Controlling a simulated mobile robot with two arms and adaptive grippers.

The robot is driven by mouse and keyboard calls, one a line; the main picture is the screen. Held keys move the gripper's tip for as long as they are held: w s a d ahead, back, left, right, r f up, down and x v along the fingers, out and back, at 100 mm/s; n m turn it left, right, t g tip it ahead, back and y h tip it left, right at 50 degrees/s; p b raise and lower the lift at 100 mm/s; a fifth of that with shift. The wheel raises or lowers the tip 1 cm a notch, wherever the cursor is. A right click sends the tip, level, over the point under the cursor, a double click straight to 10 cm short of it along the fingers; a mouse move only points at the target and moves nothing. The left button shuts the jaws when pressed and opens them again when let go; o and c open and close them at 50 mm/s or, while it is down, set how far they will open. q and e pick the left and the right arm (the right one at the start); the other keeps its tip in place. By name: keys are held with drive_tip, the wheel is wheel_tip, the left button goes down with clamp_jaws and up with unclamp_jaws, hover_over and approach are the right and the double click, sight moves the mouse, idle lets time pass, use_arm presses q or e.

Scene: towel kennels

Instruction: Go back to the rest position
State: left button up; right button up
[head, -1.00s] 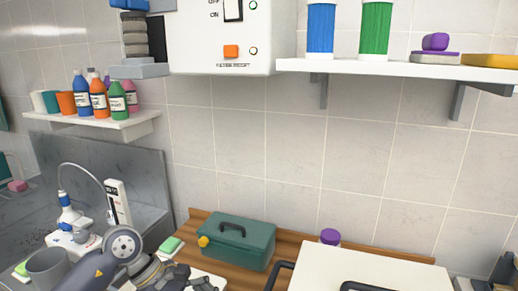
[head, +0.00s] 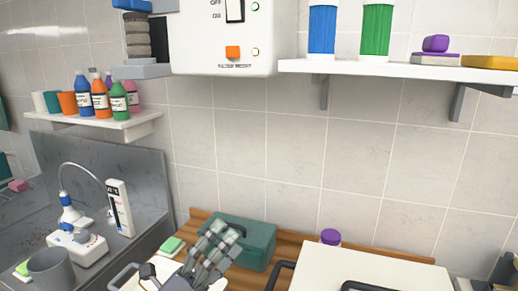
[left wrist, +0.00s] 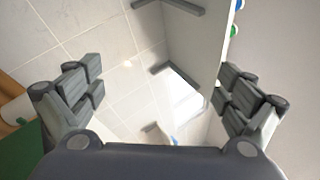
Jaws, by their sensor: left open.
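My left gripper (head: 222,240) shows at the bottom middle of the head view, fingers raised and pointing up. It is in front of the green toolbox (head: 262,248) and hides part of it. In the left wrist view the two fingers (left wrist: 160,88) are spread wide apart with nothing between them, with the tiled wall beyond. My right gripper is in neither view.
A white box with a switch (head: 215,35) hangs on the wall above. A shelf (head: 400,70) with blue and green cylinders is at right, and a shelf with several bottles (head: 130,124) at left. A grey cup (head: 50,270) stands lower left.

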use_arm(q)
drive_tip(key=s+a+f+n+g+y, duration=0.1)
drive_tip(key=a+f+n+y, duration=0.8)
drive_tip(key=n, duration=0.3)
drive_tip(key=s+a+f+n+g+y, duration=0.1)
drive_tip(key=a+f+n+y, duration=0.6)
drive_tip(key=f+n, duration=0.45)
drive_tip(key=s+d+f+n+g, duration=0.1)
drive_tip(key=s+f+n+g, duration=0.2)
drive_tip(key=s+f+g, duration=0.65)
drive_tip(key=s+f+n+g, duration=0.2)
drive_tip(key=s+f+n, duration=0.3)
drive_tip(key=s, duration=0.9)
wheel_tip(320, 180, down, 28)
drive_tip(key=m, duration=0.2)
drive_tip(key=s+a+f+g, duration=0.2)
drive_tip(key=s+f, duration=1.3)
drive_tip(key=s, duration=0.2)
drive_tip(key=shift+s+a+f+y, duration=0.15)
drive_tip(key=shift+s+a+y, duration=0.1)
drive_tip(key=shift+a+y, duration=0.1)
